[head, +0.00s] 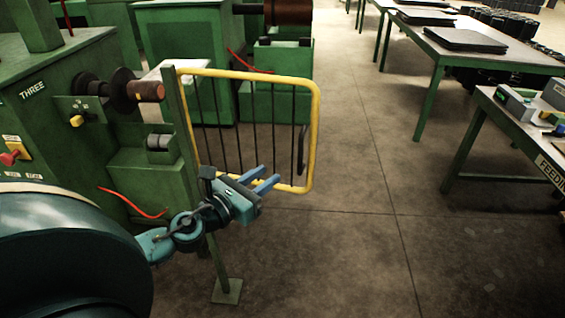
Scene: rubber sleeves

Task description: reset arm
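My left gripper (263,182) is in front of the lower part of the yellow-framed gate (318,120). Its two blue fingers are apart with nothing visible between them. The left arm comes in from the lower left, past the green post (186,130). I cannot tell whether the gripper touches the gate. My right gripper is not in view.
A green machine marked THREE (35,110) stands at the left, with a dark roller and a brown end piece (146,91). Another green machine (185,50) is behind the gate. A table marked FEEDING (500,118) is at the right. The middle floor is clear.

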